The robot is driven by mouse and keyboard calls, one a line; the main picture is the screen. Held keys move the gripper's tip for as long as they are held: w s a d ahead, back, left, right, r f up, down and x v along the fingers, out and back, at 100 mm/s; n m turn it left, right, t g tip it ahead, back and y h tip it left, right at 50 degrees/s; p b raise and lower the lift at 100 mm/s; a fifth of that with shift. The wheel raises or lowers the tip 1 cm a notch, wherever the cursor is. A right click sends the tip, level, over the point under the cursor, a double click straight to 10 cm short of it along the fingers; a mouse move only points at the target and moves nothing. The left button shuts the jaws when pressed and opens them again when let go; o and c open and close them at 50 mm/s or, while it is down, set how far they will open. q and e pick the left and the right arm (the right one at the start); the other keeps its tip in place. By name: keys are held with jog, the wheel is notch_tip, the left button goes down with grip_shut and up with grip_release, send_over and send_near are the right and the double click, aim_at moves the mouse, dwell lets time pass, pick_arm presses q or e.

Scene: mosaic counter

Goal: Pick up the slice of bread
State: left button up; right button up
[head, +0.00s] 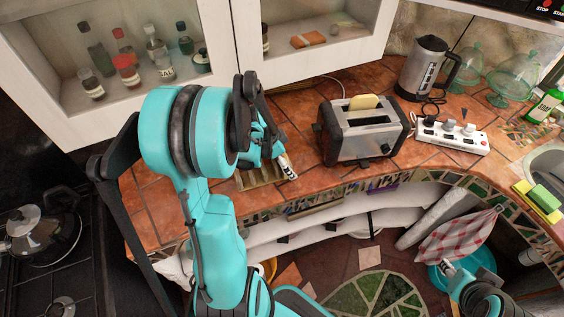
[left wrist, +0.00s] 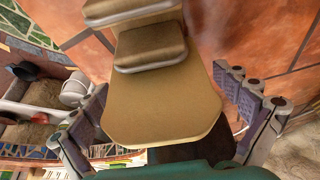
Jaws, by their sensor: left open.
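A pale slice of bread (head: 364,102) stands upright, poking out of the rear slot of a silver and black toaster (head: 362,145) on the tiled counter. My left gripper (head: 282,163) is left of the toaster, low over the counter, and mostly hidden by its own arm. In the left wrist view my left gripper (left wrist: 166,110) is open, its fingers on either side of a tan, stepped block (left wrist: 163,105). I cannot tell whether they touch it. My right gripper (head: 450,268) is low at the right, below the counter edge; its opening is unclear.
A brown slatted item (head: 258,178) lies beneath my left gripper on the counter. A kettle (head: 424,68), a white power strip (head: 452,136) and green glass domes (head: 515,80) stand right of the toaster. A stove with a pot (head: 40,230) is at left.

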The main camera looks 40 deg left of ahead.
pick_arm(q)
jog(key=shift+s+r, duration=0.1)
jog(key=c, duration=0.7)
jog(key=shift+r, duration=0.1)
